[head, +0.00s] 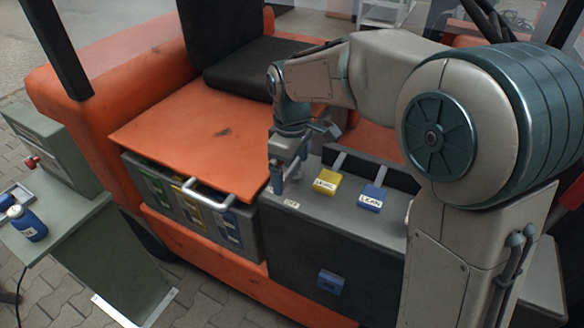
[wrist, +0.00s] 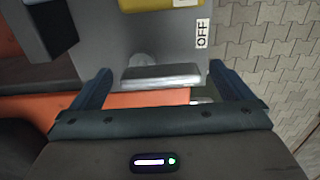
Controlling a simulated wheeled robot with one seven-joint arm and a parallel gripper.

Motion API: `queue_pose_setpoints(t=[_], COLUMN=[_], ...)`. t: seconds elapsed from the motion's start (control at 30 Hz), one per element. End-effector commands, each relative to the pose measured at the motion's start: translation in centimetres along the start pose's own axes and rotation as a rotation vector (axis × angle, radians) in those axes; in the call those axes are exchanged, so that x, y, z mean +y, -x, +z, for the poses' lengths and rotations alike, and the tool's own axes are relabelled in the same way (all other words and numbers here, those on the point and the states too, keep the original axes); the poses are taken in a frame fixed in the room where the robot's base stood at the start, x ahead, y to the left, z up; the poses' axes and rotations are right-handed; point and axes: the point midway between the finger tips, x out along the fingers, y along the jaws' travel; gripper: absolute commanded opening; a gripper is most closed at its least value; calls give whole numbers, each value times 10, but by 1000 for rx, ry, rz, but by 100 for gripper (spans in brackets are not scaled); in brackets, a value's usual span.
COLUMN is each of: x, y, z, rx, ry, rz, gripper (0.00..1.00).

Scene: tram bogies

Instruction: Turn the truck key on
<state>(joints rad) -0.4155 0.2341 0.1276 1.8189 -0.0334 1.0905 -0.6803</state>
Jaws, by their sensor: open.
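My gripper (head: 284,186) is over the left end of the dark grey panel (head: 330,240) on the orange truck, pointing down. In the wrist view my gripper (wrist: 160,74) is open, with one dark blue finger on each side of a flat grey metal piece (wrist: 160,76). This piece looks like the key; its broad side lies across the gap, with room at both ends. A white "OFF" label (wrist: 202,33) is beside it, and the label (head: 291,204) also shows in the head view. The key is hidden behind my gripper in the head view.
A yellow labelled tab (head: 327,182) and a blue labelled tab (head: 371,198) stand on the panel to the right. A blue block (head: 330,282) is on its front. A bench with a blue bottle (head: 28,224) stands far left.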

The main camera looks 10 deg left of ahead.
Motion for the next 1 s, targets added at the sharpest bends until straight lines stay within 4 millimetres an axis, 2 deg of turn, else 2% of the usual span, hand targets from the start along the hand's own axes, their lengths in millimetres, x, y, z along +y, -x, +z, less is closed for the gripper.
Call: queue_pose_setpoints(t=[0.33, 0.37, 0.5, 0.53, 0.77, 1.0], x=[0, 0, 0, 0, 0, 0], y=[-5, -5, -5, -5, -5, -5], z=[0, 0, 0, 0, 0, -2], rx=[0, 0, 0, 0, 0, 0], ry=[0, 0, 0, 0, -9, -94], rz=[0, 0, 0, 0, 0, -1], gripper=[99, 96, 57, 54, 54, 54])
